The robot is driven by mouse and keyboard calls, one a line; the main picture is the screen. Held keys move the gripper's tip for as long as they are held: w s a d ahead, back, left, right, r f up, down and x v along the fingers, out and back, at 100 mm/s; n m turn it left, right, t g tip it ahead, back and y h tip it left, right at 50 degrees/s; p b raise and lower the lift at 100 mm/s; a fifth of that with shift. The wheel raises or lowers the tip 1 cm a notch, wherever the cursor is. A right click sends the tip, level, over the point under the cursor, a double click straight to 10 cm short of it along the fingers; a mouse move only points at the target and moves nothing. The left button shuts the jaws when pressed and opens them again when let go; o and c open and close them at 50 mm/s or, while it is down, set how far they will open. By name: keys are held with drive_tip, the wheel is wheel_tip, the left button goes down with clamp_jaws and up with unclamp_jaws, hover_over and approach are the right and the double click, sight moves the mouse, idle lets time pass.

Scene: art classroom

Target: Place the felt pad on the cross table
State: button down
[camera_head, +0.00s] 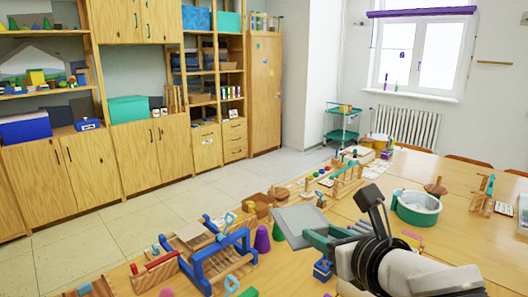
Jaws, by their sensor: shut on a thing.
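My gripper (315,237) is at the lower middle, above the near wooden table. It is shut on a flat grey square piece, which looks like the felt pad (298,217). The pad sticks out to the left of the jaws, roughly level and apparently clear of the tabletop. My arm hides part of the table behind and below the gripper. Wooden tabletops (455,228) run from the lower left to the back right. I cannot tell which of them is the cross table.
A blue-framed wooden toy (222,258) and a purple cone (262,240) stand left of my gripper. A green-rimmed tub (416,208) stands right of my arm. Several wooden toys line the table's far edge. Bare tabletop shows between the tub and the wooden rack (347,181).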

drive_tip(key=s+d+f, duration=0.6)
drive_tip(key=d+f, duration=0.4)
drive_tip(key=d, duration=0.1)
drive_tip(key=s+d+f, duration=0.6)
drive_tip(key=d+f, duration=0.3)
drive_tip(key=d, duration=0.2)
drive_tip(key=s+a+f+n+y, duration=0.1)
drive_tip(key=s+f, duration=0.4)
drive_tip(key=s, duration=0.7)
drive_tip(key=s+a+f, duration=0.1)
drive_tip(key=s+f, duration=0.4)
drive_tip(key=s, duration=0.7)
drive_tip(key=w+f, duration=0.2)
drive_tip(key=w, duration=0.1)
drive_tip(key=w+a+f, duration=0.1)
drive_tip(key=w+f, duration=0.1)
drive_tip(key=w, duration=0.1)
drive_tip(key=w+f, duration=0.2)
drive_tip(key=w, duration=0.2)
drive_tip(key=shift+a+f, duration=0.2)
drive_tip(key=shift+f, duration=0.1)
drive_tip(key=f, duration=0.4)
drive_tip(key=shift+w+f, duration=0.25)
drive_tip(key=shift+w, duration=0.15)
drive_tip(key=shift+c, duration=2.3)
unclamp_jaws()
